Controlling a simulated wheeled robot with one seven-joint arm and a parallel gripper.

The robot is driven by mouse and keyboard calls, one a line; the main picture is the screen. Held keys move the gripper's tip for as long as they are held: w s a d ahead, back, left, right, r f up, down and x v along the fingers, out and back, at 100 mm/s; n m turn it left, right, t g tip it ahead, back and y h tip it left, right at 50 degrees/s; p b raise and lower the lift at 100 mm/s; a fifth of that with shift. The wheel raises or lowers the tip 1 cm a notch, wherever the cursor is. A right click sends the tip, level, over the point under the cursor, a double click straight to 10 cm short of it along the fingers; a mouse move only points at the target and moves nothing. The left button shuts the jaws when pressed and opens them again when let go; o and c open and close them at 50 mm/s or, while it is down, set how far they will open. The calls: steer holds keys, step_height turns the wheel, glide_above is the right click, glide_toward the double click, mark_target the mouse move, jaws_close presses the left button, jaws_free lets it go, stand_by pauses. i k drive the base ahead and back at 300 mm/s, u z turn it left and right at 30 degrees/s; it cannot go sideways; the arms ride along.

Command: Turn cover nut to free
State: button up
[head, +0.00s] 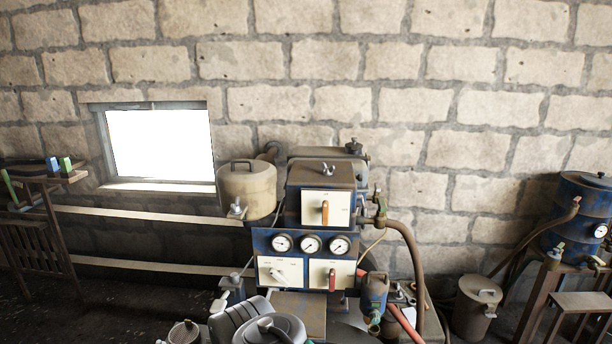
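A rusty-topped blue engine unit (328,182) stands in the middle against the wall. A small wing-shaped fitting (326,168) sits on top of its upper box. A pale, wing-nut-like fitting (237,208) shows at the left, in front of a round tan tank (247,188). I cannot tell which of these is the cover nut, nor whether either is loose. Grey rounded parts, likely my own arm, fill the bottom middle. The fingers of my gripper are not visible, and nothing shows touching either fitting.
A panel with several gauges (310,243) and handles sits below the box. A thick brown pipe (411,270) bends down at right. Two pale rails run left toward a dark wooden stand (45,215). A blue drum (582,212) and a lidded can (474,308) stand at right.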

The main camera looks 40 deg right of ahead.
mark_target(328, 171)
steer(key=u, duration=1.75)
steer(key=k, duration=0.65)
steer(key=z, duration=2.35)
